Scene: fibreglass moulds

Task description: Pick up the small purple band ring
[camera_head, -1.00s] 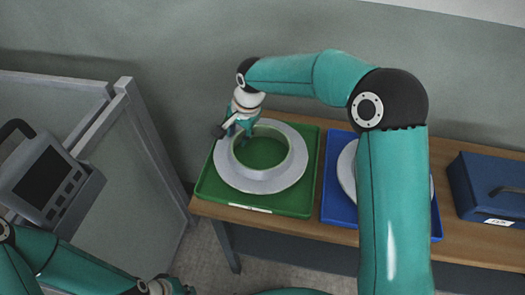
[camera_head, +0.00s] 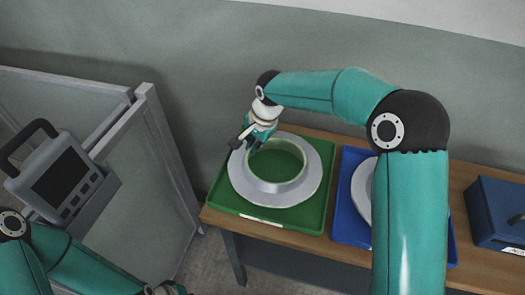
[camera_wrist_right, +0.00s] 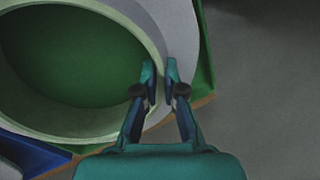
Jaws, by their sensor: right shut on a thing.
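No clearly purple band ring shows. A pale, slightly lavender-grey flanged ring (camera_head: 292,197) with a raised round collar lies in a green tray (camera_head: 318,222) on the bench. My right gripper (camera_head: 247,140) is at the collar's back left edge. In the right wrist view, the right gripper (camera_wrist_right: 160,70) has one finger inside the collar and one outside, shut on the collar wall of the flanged ring (camera_wrist_right: 183,35). The ring still looks seated in the tray. My left gripper (camera_head: 166,288) shows only partly at the bottom edge, its fingers unclear.
A blue tray (camera_head: 352,233) with a second grey ring (camera_head: 361,190) stands to the right, partly behind my right arm. A dark blue case (camera_head: 495,210) sits at the bench's right end. A grey panel frame (camera_head: 165,165) and a handled screen device (camera_head: 62,180) are left.

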